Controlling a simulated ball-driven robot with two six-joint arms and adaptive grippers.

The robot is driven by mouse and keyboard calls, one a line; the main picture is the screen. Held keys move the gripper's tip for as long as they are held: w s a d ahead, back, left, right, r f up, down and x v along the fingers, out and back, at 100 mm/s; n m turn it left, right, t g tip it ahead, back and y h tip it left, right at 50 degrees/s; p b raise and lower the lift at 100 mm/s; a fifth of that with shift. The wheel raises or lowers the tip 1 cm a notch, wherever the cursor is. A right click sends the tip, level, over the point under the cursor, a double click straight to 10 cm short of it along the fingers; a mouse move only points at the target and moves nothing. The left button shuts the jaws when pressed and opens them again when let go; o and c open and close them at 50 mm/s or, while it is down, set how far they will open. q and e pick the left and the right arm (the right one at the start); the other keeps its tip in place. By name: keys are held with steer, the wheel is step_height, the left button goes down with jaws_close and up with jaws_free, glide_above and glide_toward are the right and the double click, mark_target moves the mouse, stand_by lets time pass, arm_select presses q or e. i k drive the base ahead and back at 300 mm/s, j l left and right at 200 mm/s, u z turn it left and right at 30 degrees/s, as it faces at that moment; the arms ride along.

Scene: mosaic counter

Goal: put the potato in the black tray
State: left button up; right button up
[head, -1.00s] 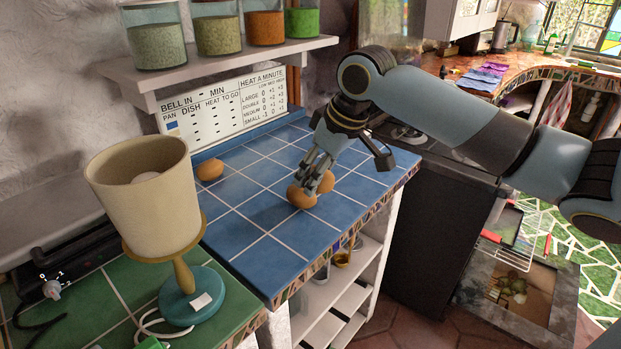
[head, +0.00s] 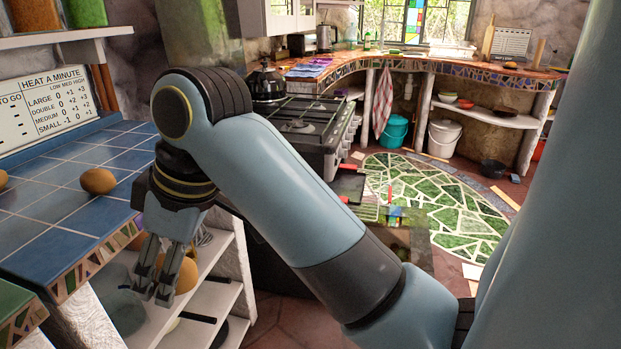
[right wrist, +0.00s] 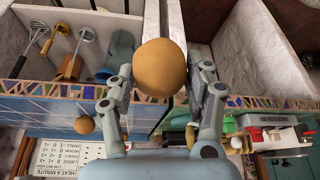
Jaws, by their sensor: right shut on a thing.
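My right gripper (head: 163,272) points down just off the front edge of the blue tiled counter (head: 60,240), in front of the shelves below. It is shut on a brown, rounded potato (head: 187,275), partly hidden by the fingers in the head view. In the right wrist view the potato (right wrist: 160,67) sits between the two fingers, clear of the counter. A dark, flat thing with red at its ends (head: 350,186) lies low beside the stove; I cannot tell whether it is the black tray. My left gripper is not in view.
Another brown, rounded item (head: 97,180) rests on the counter, and one more (head: 2,179) is cut by the left edge. White shelves (head: 215,270) hold utensils under the counter. The stove (head: 305,125) stands behind my arm. The green patterned floor (head: 440,205) is mostly open.

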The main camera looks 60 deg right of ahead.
mark_target(340, 193)
steer(key=i+l+z, duration=0.15)
steer(key=l+z, duration=0.2)
steer(key=i+l+z, duration=0.15)
steer(key=l+z, duration=0.2)
steer(key=i+l+z, duration=0.4)
steer(key=i+l, duration=0.5)
steer(key=i+l+z, duration=0.15)
steer(key=i+l, duration=0.35)
steer(key=i, duration=0.15)
